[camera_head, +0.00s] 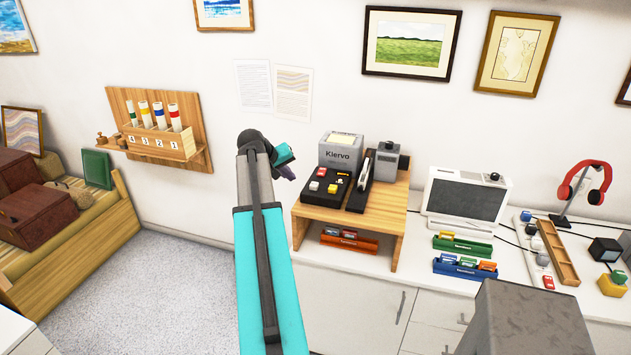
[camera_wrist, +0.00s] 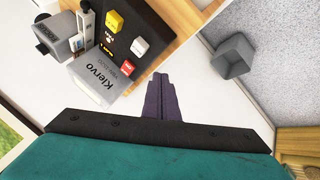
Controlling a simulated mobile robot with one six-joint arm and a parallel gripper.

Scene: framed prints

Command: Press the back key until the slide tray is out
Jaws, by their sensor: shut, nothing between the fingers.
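A grey box marked Kiervo (camera_head: 341,149) stands on a raised wooden stand (camera_head: 384,212) by the wall. In front of it is a black panel (camera_head: 323,198) with a yellow, a white and a red key; which is the back key cannot be read. In the wrist view the yellow key (camera_wrist: 115,21), white key (camera_wrist: 139,46) and red key (camera_wrist: 127,68) show on the panel. A slim black and white piece (camera_head: 361,185), perhaps the slide tray, lies right of the panel. My gripper (camera_head: 288,172) is shut and empty, left of the Kiervo box and apart from it.
A grey projector-like box (camera_head: 386,161) stands at the stand's back right. An orange slide holder (camera_head: 349,241) sits under the stand. A white monitor (camera_head: 467,197) and a headphone stand (camera_head: 565,205) are further right. A wooden wall rack (camera_head: 160,145) hangs left; a grey bin (camera_wrist: 234,57) shows below.

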